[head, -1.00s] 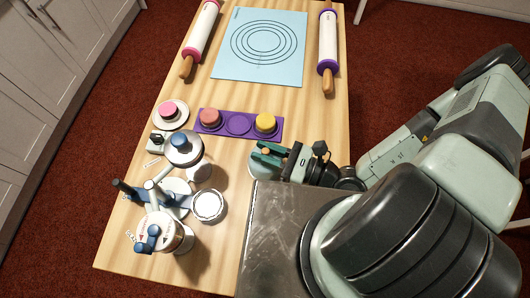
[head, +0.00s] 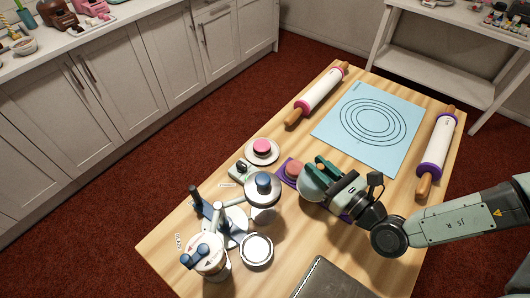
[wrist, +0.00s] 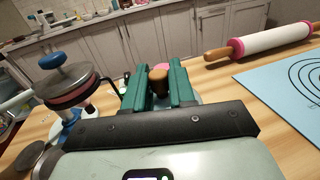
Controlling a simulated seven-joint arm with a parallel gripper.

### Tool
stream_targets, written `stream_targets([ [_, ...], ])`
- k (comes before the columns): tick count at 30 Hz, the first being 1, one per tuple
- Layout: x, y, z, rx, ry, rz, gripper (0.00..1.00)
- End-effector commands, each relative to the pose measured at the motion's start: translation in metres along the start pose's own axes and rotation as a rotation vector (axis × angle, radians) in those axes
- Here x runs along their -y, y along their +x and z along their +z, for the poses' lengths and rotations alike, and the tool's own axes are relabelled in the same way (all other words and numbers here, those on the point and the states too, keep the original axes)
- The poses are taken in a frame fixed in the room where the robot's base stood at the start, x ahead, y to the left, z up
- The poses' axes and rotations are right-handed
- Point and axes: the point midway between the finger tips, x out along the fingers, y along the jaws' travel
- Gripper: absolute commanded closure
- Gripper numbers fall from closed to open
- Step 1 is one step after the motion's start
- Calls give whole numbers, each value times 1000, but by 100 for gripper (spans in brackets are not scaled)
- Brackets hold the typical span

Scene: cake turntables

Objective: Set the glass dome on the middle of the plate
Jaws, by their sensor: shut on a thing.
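My gripper (head: 326,169) has green fingers and is shut on the knob of the clear glass dome (head: 312,184). In the wrist view a brown knob (wrist: 158,82) sits between the fingers; the dome's glass is hard to make out. The dome appears held above the purple tray (head: 284,172), hiding most of it, just right of a salmon-coloured cake (head: 294,168). A small white plate (head: 250,159) with a pink cake (head: 262,146) on it lies to the left and farther back. The gap between dome and plate shows in the head view.
A lidded metal pot-like piece with a blue knob (head: 263,180) stands close left of the dome. Rolling pins (head: 318,93) (head: 437,150) flank a blue mat (head: 368,128). A grey slab (head: 340,282) lies in front.

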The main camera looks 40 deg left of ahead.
Motion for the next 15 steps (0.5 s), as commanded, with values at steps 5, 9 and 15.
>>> stream_targets([
  [5,8,99,13,5,-4,-11,100],
  [9,2,157,30,5,-3,-31,100],
  [15,-9,202,45,1,-1,-52,100],
])
